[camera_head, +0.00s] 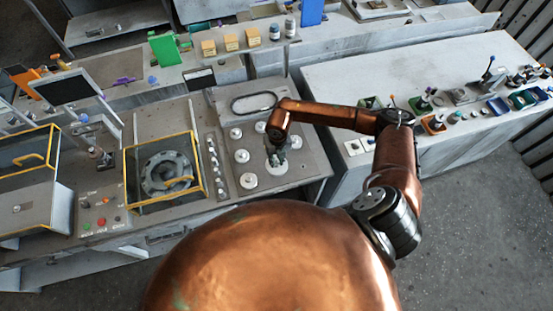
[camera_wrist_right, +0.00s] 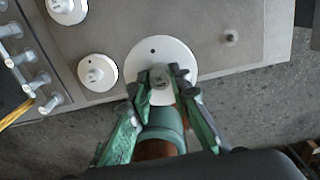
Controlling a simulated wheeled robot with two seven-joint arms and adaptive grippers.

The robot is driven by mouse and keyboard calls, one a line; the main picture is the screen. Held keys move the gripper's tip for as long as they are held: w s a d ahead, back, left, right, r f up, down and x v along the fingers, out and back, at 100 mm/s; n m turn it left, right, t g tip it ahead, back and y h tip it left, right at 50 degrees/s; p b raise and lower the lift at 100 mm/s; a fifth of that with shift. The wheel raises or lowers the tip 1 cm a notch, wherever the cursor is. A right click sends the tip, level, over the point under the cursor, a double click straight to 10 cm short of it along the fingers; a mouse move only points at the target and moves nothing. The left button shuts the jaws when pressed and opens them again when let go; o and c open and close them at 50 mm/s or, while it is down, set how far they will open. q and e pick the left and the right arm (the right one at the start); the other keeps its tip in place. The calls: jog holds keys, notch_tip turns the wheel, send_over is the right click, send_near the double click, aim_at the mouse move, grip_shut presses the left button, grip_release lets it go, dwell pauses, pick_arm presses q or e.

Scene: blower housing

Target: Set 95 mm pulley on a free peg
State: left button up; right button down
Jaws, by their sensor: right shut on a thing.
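A large white pulley disc (camera_wrist_right: 150,50) with a small dark hole lies under my right gripper (camera_wrist_right: 163,80). The fingers are shut on its central hub. In the head view the same disc (camera_head: 277,169) shows below my right gripper (camera_head: 277,155), at the right part of the grey peg board (camera_head: 312,172). I cannot tell whether it rests on the board or hangs just above it. A bare peg (camera_wrist_right: 231,37) stands to the right of the disc in the wrist view. My left gripper is not in view.
Smaller white pulleys (camera_wrist_right: 97,72) sit to the left on the board, several in all. A row of silver pins (camera_wrist_right: 38,80) runs left of them. The board's front edge is close to the gripper. A yellow-framed blower housing (camera_head: 166,173) stands further left.

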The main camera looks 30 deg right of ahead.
aim_at(277, 167)
notch_tip(277, 167, down, 4)
jog(key=shift+f+b, duration=0.1)
jog(key=shift+b, duration=0.95)
jog(key=shift+f+b, duration=0.55)
jog(key=shift+f, duration=0.05)
jog(key=shift+f+b, duration=0.3)
jog(key=shift+b, duration=0.2)
jog(key=shift+f+b, duration=0.3)
jog(key=shift+f, duration=0.1)
jog(key=shift+f, duration=0.1)
dwell(0.3)
jog(key=shift+f+b, duration=0.35)
jog(key=shift+b, duration=0.05)
jog(key=c, duration=1.7)
grip_release()
